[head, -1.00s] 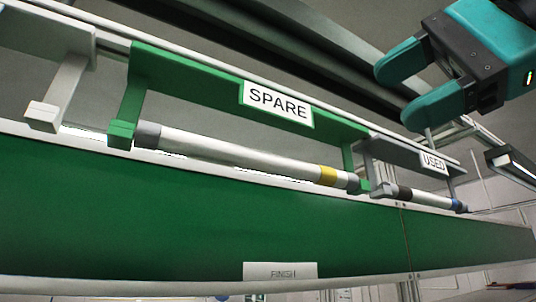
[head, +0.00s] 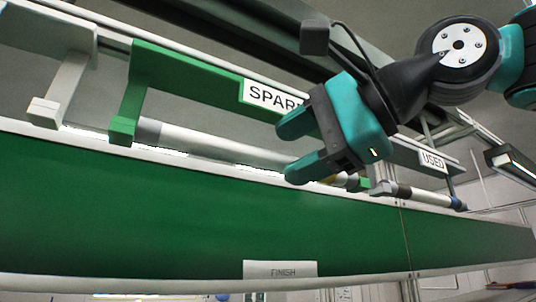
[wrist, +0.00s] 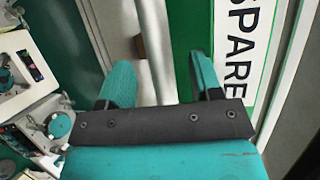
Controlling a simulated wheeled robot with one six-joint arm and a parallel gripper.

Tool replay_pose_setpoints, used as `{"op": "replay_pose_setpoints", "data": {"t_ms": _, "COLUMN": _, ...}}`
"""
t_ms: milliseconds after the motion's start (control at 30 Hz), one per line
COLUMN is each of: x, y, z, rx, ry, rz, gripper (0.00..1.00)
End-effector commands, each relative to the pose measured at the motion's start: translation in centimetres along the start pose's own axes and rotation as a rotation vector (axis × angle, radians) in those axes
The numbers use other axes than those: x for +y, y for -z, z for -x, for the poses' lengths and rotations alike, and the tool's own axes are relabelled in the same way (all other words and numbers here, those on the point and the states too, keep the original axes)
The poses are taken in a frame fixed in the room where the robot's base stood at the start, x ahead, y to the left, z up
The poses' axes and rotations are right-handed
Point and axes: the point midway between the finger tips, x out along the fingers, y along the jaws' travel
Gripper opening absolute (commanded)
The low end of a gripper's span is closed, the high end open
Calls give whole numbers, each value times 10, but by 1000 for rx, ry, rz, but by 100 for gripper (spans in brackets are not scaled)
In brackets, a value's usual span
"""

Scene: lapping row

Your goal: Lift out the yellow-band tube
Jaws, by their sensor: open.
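The yellow-band tube (head: 205,141), long and pale with a grey end cap, lies in the green SPARE holder (head: 180,68). My gripper (head: 288,150) is open, with its teal fingers in front of the tube's right part, hiding most of the yellow band. In the wrist view a pale tube (wrist: 156,45) runs lengthwise between the fingertips of my open gripper (wrist: 160,78). I cannot tell whether the fingers touch it.
A grey USED holder (head: 408,152) on the right holds another pale tube (head: 425,195) with dark and blue ends. A pale, empty-looking holder (head: 60,85) is at left. A green panel (head: 130,215) with a FINISH label (head: 280,270) runs below.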

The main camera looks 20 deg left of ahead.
Motion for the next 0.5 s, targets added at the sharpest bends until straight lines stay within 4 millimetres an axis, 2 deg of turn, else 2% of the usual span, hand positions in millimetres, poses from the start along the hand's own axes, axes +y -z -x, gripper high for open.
{"op": "replay_pose_setpoints", "data": {"t_ms": 100, "x": -2, "y": 0, "z": -20, "rx": -5, "ry": -4, "rz": -3, "gripper": 59}}
{"op": "replay_pose_setpoints", "data": {"t_ms": 200, "x": -1, "y": 0, "z": -31, "rx": -3, "ry": -2, "rz": -1, "gripper": 59}}
{"op": "replay_pose_setpoints", "data": {"t_ms": 467, "x": 0, "y": 1, "z": -35, "rx": 1, "ry": 0, "rz": 0, "gripper": 59}}
{"op": "replay_pose_setpoints", "data": {"t_ms": 500, "x": 0, "y": 1, "z": -35, "rx": 1, "ry": 0, "rz": 0, "gripper": 56}}
